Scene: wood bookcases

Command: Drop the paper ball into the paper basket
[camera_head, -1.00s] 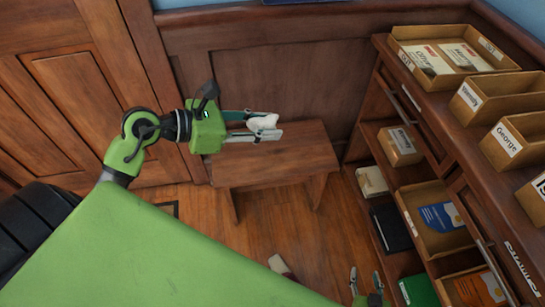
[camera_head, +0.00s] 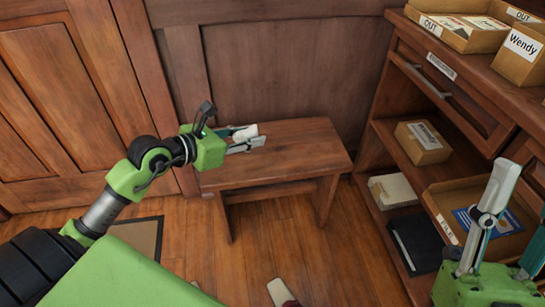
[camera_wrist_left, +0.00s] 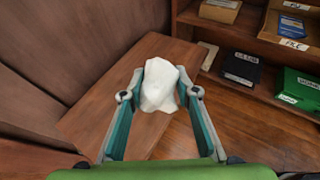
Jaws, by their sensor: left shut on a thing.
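My left gripper (camera_head: 247,139) is shut on a white crumpled paper ball (camera_head: 246,132). It holds the ball over the wooden bench in the head view. In the left wrist view the paper ball (camera_wrist_left: 160,86) sits between the two fingers, with the bench behind and below it. My right gripper (camera_head: 516,214) is at the lower right of the head view, in front of the shelves. Its fingers are apart and nothing shows between them. I see no paper basket in these frames.
The wooden bench (camera_head: 285,151) stands against the panelled wall. A bookcase (camera_head: 465,85) with labelled trays, boxes and a black binder (camera_head: 415,243) fills the right side. A pale and dark red object (camera_head: 283,293) lies on the floor at the bottom. The floor before the bench is mostly clear.

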